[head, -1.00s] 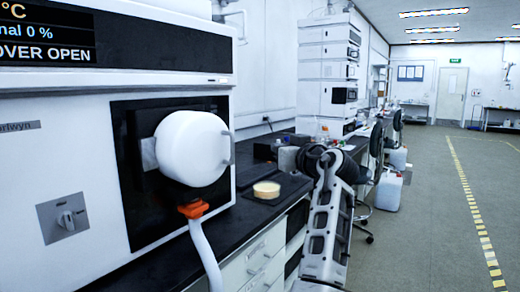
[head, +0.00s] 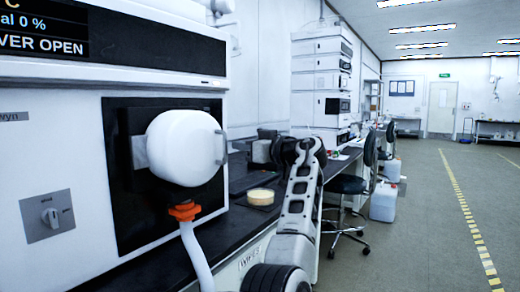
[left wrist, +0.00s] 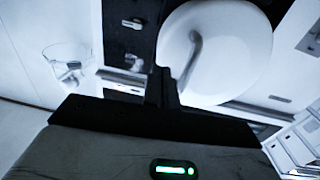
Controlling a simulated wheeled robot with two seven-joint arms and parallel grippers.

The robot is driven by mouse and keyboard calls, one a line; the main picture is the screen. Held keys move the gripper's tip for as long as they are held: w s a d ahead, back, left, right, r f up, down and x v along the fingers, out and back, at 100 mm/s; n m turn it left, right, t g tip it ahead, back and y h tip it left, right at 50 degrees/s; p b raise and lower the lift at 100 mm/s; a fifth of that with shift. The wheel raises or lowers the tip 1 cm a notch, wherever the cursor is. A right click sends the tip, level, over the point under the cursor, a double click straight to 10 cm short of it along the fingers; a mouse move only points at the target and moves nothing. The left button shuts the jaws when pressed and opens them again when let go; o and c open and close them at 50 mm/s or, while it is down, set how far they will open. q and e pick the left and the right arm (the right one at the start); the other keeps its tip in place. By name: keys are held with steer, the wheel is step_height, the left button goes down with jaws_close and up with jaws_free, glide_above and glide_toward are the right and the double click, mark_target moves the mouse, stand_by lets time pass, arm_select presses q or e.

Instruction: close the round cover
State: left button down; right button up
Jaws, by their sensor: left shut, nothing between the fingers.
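The round cover (head: 180,148) is a thick white disc standing out in front of the black square panel (head: 125,205) on the white instrument. A grey bracket shows at its left side and a thin handle (head: 221,147) at its right edge. The instrument's screen (head: 45,35) reads "...VER OPEN". My left gripper (head: 257,152) is to the right of the cover, apart from it in the head view. In the left wrist view its shut, empty fingers (left wrist: 163,88) point toward the white cover (left wrist: 235,50) and its grey handle (left wrist: 190,55). My right gripper is not in view.
An orange fitting (head: 184,211) with a white hose hangs just below the cover. A round yellowish item (head: 261,196) lies on the black bench. A knob plate (head: 48,216) is at lower left. A stacked white instrument (head: 318,85) and a chair stand behind; the floor at right is clear.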

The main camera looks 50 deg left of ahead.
arm_select(q)
steer(key=shift+s+a, duration=0.15)
steer(key=shift+a, duration=0.7)
steer(key=shift+s+a, duration=0.1)
steer(key=shift+a, duration=0.7)
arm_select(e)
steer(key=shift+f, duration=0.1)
arm_select(q)
steer(key=shift+w+a+r+p, duration=0.1)
steer(key=shift+w+a+p, duration=0.1)
steer(key=shift+a+p, duration=0.3)
steer(key=shift+w+a+r+p, duration=0.1)
steer(key=shift+w+a+p, duration=0.1)
steer(key=shift+a, duration=0.5)
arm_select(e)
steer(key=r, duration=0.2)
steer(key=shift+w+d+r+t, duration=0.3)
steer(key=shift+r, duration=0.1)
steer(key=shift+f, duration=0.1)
arm_select(q)
steer(key=w+d, duration=0.3)
steer(key=d, duration=1.1)
steer(key=shift+w+f, duration=0.15)
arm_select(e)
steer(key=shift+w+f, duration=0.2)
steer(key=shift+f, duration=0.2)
